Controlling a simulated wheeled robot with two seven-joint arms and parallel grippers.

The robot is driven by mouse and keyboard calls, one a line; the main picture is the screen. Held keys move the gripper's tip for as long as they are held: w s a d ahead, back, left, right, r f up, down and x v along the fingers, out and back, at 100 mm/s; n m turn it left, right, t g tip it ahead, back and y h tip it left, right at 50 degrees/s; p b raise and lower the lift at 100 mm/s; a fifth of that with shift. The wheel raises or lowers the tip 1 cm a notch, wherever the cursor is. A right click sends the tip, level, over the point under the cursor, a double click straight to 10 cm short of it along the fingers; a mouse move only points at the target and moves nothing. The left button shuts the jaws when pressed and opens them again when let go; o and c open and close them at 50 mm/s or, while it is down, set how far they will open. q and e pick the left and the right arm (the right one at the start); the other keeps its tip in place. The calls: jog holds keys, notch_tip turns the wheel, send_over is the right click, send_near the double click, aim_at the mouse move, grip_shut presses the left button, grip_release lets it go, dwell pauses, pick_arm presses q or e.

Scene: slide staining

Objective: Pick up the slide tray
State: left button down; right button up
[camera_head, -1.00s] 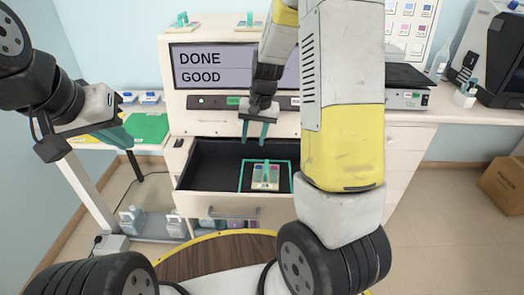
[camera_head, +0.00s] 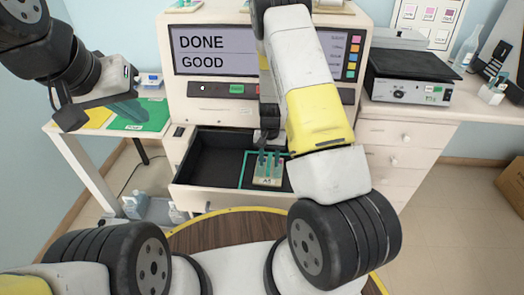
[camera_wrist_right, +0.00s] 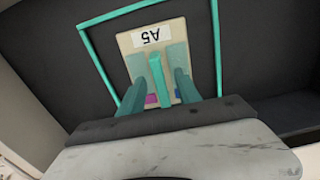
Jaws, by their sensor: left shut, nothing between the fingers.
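The slide tray (camera_head: 268,181) is a small beige plate with a white A5 label, lying in the open drawer. In the right wrist view the tray (camera_wrist_right: 134,64) shows an upright teal handle (camera_wrist_right: 156,72) and a coloured slide on each side. My right gripper (camera_head: 268,158) is low over the tray. In the right wrist view its teal fingers (camera_wrist_right: 158,88) stand apart, one on each side of the handle, with gaps visible. My left gripper (camera_head: 128,110) is shut and empty at the left, above the green mat.
The open drawer (camera_head: 208,160) is dark inside, with a teal square outline (camera_head: 242,168) around the tray; its left half is empty. The machine's screen (camera_head: 215,52) reads DONE GOOD. A hotplate device (camera_head: 405,90) stands on the right counter. A green mat (camera_head: 150,118) lies at left.

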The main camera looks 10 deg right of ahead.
jog(key=shift+f, duration=0.75)
grip_shut()
jog(key=shift+r, duration=0.15)
